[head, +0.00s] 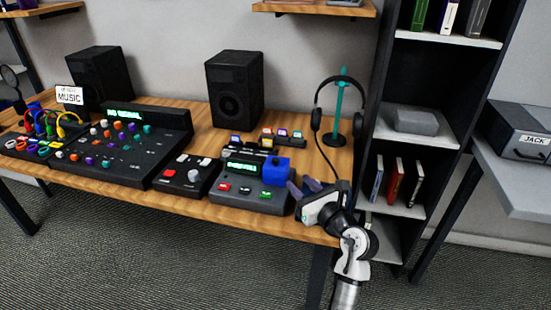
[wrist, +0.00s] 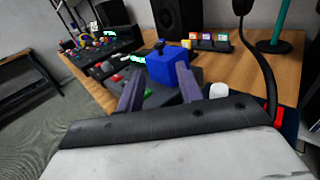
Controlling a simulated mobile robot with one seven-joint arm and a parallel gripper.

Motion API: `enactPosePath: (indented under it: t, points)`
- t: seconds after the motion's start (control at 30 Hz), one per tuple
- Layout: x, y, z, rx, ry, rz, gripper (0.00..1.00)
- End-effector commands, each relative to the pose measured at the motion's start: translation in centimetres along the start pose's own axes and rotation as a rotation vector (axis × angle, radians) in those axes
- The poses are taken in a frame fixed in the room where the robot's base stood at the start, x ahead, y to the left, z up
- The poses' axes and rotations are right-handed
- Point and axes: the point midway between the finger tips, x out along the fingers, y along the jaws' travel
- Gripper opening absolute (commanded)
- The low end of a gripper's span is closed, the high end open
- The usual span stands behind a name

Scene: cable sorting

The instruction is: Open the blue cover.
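The blue cover (head: 276,170) is a small box shape, shut down on the right part of a dark grey device (head: 245,193) with a green display. It also shows in the wrist view (wrist: 168,68), just beyond my fingertips, with a small dark piece on its top. My gripper (head: 303,187) is at the device's right side, close to the cover. Its two dark fingers (wrist: 162,84) are apart with nothing held between them. I cannot tell whether a fingertip touches the cover. What lies under the cover is hidden.
Red and green buttons sit on the device's front. A headphone stand (head: 337,110) stands behind to the right, its black cable hanging down. Small coloured cartridges (head: 281,136) and a speaker (head: 235,90) are behind. Mixers (head: 120,150) fill the left. A dark shelf (head: 385,140) borders the right.

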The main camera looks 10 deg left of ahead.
Motion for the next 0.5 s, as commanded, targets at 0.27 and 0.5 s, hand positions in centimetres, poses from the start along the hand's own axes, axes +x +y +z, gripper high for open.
enactPosePath:
  t: [0.27, 0.5]
  points:
    - [5.4, 0.3, 0.4, 0.001, -0.002, 0.007, 0.36]
    - [10.2, 0.3, 0.4, 0.001, -0.003, 0.006, 0.36]
